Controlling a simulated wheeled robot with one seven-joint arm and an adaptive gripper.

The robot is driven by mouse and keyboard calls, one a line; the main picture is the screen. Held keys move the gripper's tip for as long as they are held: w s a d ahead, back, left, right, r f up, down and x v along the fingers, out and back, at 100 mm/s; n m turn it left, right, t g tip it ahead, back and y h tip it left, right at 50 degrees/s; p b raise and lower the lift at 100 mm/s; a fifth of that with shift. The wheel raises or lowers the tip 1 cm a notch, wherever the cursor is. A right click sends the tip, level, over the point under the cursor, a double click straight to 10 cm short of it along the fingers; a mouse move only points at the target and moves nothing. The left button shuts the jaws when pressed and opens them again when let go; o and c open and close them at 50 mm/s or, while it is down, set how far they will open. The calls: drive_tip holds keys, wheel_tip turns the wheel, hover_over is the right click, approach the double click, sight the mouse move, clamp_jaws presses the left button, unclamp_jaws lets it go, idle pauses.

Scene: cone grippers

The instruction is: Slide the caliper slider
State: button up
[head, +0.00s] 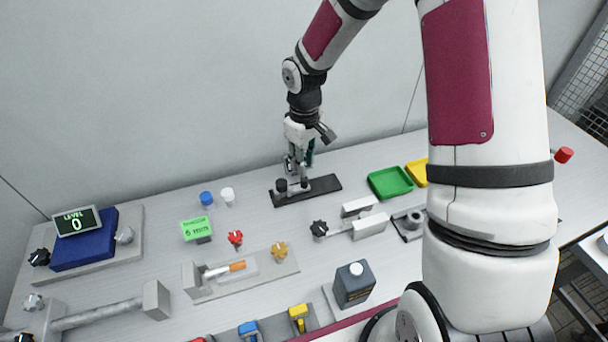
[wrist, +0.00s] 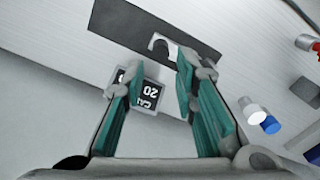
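The caliper is a black bar (head: 323,185) lying near the back edge of the table, with a light grey slider piece and dark knobs (head: 282,186) on it. In the wrist view the black bar (wrist: 130,22) crosses the top, and part of the grey slider piece (wrist: 162,44) shows beside the right finger, which hides the rest. My gripper (head: 299,172) points down just above and behind the bar. I cannot tell whether a finger touches the slider.
Blue (head: 206,198) and white (head: 227,194) caps stand to the left. A green tray (head: 390,182) and a yellow tray (head: 417,172) lie to the right. Knobs and a clamp (head: 358,207) stand in front.

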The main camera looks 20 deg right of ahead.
sight(304, 179)
wheel_tip(304, 179, down, 6)
drive_tip(key=shift+r, duration=0.1)
idle(0.4)
clamp_jaws()
